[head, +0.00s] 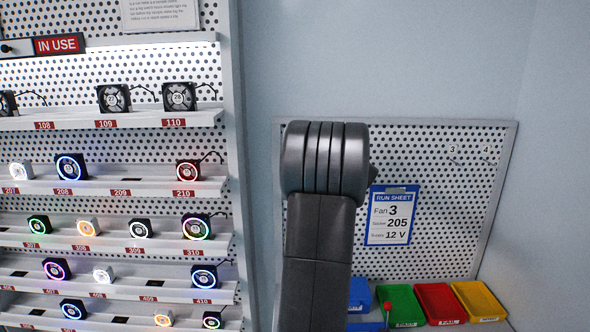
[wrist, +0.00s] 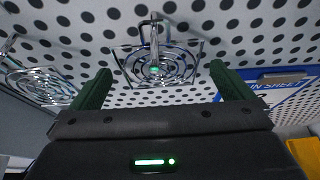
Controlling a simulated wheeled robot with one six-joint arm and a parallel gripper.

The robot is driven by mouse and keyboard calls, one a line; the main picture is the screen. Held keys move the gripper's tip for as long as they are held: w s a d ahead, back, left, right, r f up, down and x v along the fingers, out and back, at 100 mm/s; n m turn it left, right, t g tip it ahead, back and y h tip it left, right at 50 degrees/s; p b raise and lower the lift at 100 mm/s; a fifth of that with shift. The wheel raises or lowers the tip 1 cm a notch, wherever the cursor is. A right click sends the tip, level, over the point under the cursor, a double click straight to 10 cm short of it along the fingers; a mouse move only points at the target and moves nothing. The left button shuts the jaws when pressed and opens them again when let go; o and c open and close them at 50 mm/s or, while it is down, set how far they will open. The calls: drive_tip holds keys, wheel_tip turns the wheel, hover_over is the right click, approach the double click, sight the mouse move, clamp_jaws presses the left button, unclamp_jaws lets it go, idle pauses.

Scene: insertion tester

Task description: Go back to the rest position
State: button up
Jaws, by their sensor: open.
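My gripper (wrist: 155,85) shows in the wrist view with its two dark green fingers spread apart and nothing between them. It faces a perforated white panel. A wire fan guard (wrist: 155,68) hangs on a hook on that panel, just beyond the fingertips and roughly centred between them. I cannot tell the exact gap. In the head view my arm stands upright in front of the pegboard (head: 430,240) and hides part of it; the gripper itself does not show there.
A second wire guard (wrist: 40,85) hangs at the left. A run sheet (head: 390,215) is on the pegboard. Blue, green (head: 400,305), red (head: 440,303) and yellow (head: 478,301) bins stand below. A rack (head: 110,120) of fans fills the left side.

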drive_tip(key=s+b, duration=0.1)
drive_tip(key=s, duration=1)
drive_tip(key=shift+a+f, duration=0.2)
drive_tip(key=shift+a, duration=0.1)
